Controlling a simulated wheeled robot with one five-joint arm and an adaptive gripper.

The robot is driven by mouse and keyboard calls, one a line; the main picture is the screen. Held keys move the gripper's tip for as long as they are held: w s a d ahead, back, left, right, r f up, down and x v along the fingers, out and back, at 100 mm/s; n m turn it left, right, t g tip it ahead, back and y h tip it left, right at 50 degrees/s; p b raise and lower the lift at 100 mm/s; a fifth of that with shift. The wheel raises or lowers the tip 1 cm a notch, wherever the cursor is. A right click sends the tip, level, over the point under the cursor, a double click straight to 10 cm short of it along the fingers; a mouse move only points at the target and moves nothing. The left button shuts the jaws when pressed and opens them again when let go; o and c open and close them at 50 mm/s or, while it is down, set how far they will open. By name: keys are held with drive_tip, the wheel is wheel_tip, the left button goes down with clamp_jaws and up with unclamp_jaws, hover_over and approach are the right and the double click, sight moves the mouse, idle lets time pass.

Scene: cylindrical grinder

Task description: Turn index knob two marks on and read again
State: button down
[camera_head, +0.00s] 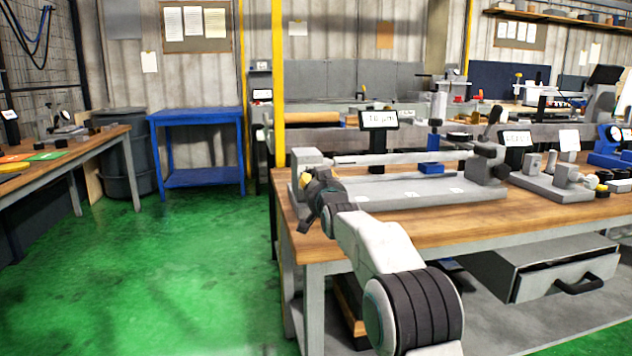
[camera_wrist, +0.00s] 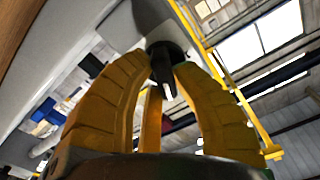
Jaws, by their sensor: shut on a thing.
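The index knob (camera_wrist: 166,54) is small and black. In the wrist view it sits between the tips of my yellow-fingered gripper (camera_wrist: 167,72), which is shut on it. In the head view my gripper (camera_head: 307,184) is at the left end of the grey grinder bed (camera_head: 400,190), and the knob is hidden there. A long light cylinder (camera_head: 400,157) lies along the bed between two end blocks. A small display (camera_head: 379,119) stands behind it and reads roughly "16 µm"; its exact digits are too small to be sure of.
The wooden bench (camera_head: 440,227) carries the grinder, with a blue block (camera_head: 431,168) and a second display (camera_head: 515,139) to the right. An open drawer (camera_head: 555,275) juts out below. The green floor to the left is clear, up to a blue table (camera_head: 200,116).

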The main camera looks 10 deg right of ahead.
drive_tip(key=shift+a, duration=0.15)
drive_tip(key=c, duration=1)
unclamp_jaws()
drive_tip(key=shift+s, duration=6)
drive_tip(key=shift+r, duration=0.1)
